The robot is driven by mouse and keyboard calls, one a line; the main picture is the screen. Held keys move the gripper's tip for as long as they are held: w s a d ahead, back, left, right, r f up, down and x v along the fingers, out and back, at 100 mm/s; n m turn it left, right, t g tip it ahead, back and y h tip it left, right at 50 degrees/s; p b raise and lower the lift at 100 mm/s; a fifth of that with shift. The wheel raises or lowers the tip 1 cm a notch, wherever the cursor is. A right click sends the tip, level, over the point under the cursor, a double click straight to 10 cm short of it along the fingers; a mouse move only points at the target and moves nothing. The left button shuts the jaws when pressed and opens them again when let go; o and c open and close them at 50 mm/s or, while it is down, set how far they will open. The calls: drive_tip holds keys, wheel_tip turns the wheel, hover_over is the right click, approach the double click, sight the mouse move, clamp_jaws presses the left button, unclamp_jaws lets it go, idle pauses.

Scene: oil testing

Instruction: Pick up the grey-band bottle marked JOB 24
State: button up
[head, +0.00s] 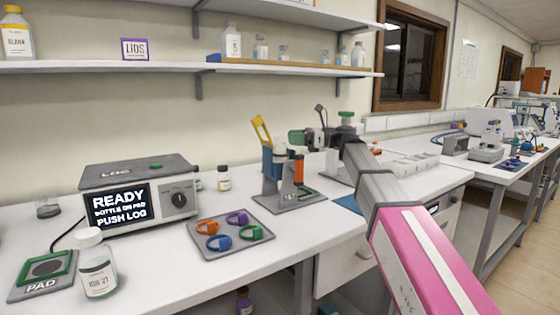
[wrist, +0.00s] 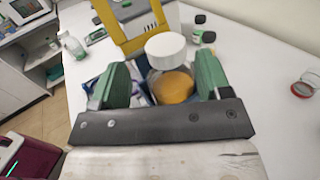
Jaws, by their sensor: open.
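In the head view my gripper (head: 296,137) has green fingers and is above the tool stand (head: 272,190), pointing left. In the wrist view my gripper (wrist: 160,85) is open. Beyond its fingers are a white round cap (wrist: 172,50) and an amber round surface with a clear rim (wrist: 173,86); I cannot tell whether they are one bottle, and no label shows there. In the head view a clear bottle with a white cap (head: 98,268) stands upright beside the pad (head: 44,272). Its label seems to read JOB 21. I cannot make out JOB 24 on any bottle.
The logger box (head: 140,195) reads READY. A grey tray (head: 225,247) holds several coloured rings. Small dark-capped bottles (head: 223,179) stand behind the logger. More bottles stand on the wall shelf (head: 290,69). The front bench strip right of the white-capped bottle is clear.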

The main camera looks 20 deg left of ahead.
sight(279, 136)
drive_tip(key=shift+w+x, duration=0.15)
drive_tip(key=shift+x, duration=1.2)
drive_tip(key=shift+w+x, duration=0.1)
drive_tip(key=shift+x, duration=1.2)
clamp_jaws()
